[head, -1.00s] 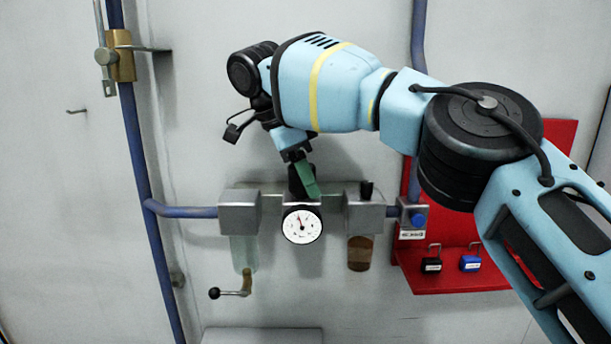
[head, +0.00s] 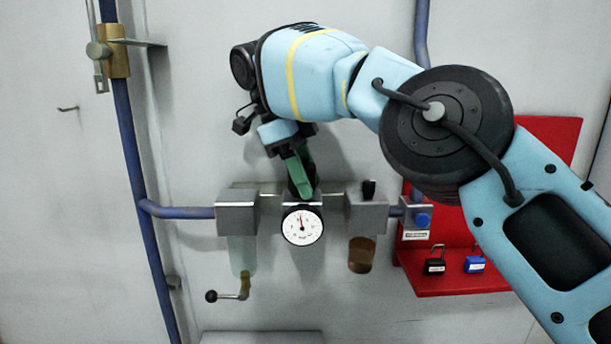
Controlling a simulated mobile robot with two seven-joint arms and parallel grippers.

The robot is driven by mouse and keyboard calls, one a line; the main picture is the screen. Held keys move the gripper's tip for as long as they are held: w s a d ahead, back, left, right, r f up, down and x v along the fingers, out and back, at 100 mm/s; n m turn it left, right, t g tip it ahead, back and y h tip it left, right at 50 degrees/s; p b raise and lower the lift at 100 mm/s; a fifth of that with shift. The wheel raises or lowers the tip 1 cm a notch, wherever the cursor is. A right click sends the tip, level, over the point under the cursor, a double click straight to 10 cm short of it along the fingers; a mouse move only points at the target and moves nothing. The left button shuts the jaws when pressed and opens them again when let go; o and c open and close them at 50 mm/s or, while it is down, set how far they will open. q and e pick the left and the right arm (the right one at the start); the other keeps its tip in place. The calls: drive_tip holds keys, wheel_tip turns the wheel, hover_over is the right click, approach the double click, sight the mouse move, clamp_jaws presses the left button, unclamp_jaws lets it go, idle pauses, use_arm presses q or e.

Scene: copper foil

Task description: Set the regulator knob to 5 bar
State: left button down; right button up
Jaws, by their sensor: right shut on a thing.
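The regulator knob (head: 291,188) is a dark knob just above the round white pressure gauge (head: 302,226), mostly hidden by my fingers. My right gripper (head: 303,182) reaches down from above with green fingers and is shut on the knob. The gauge has a red mark near its centre, and its needle points about straight up; the numbers are too small to read. My left gripper is not in view.
Grey metal blocks (head: 237,213) flank the gauge, with a clear bowl (head: 242,255) and a brown bowl (head: 361,254) below. A lever with a black ball (head: 211,296) sticks out lower left. A red board (head: 480,284) with padlocks stands at right.

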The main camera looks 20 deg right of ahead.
drive_tip(key=o, duration=1)
drive_tip(key=shift+c, duration=0.2)
